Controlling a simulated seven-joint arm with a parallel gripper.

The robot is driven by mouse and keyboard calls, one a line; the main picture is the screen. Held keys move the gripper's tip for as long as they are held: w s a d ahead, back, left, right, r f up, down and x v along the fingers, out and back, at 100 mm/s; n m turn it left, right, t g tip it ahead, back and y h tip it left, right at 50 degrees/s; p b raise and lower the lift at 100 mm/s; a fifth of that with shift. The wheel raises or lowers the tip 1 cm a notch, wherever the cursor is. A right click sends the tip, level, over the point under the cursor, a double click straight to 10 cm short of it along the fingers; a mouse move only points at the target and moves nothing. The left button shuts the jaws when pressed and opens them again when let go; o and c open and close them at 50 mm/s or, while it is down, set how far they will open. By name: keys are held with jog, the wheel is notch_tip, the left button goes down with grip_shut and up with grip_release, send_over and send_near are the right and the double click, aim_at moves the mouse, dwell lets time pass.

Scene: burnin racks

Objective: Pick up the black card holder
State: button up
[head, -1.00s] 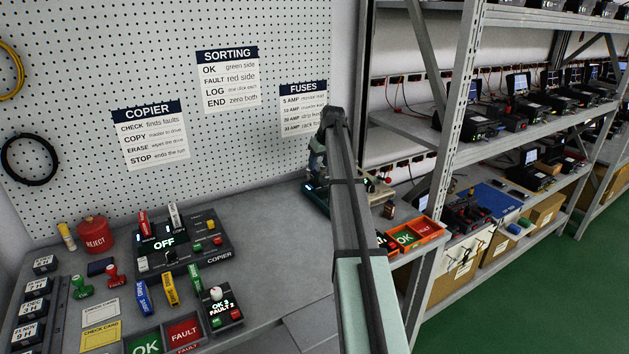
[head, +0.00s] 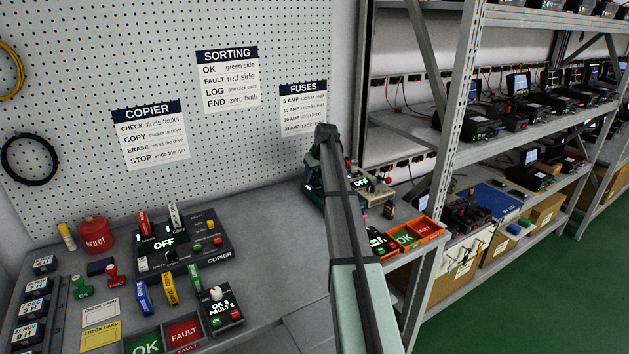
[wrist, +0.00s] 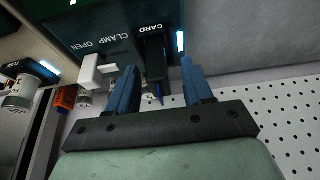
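The black card holder (wrist: 154,52) shows in the wrist view as a dark upright block under the word CARD on a dark green panel (wrist: 95,22). My gripper (wrist: 159,68) is open, with its two blue fingers apart. The holder lies between the fingertips as seen in the wrist view, with a gap to each finger; how deep it sits between them I cannot tell. A thin blue piece shows just below the holder. In the head view my arm hides the gripper and the holder at the far end of the bench.
A white clamp lever (wrist: 95,72) stands just left of my left finger in the wrist view. A pegboard (wrist: 285,120) is at the right. In the head view, a device with an OFF display (head: 361,183) and an orange tray (head: 430,228) stand right of my arm.

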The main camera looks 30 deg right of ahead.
grip_shut()
jog(key=shift+r, duration=0.1)
dwell(0.3)
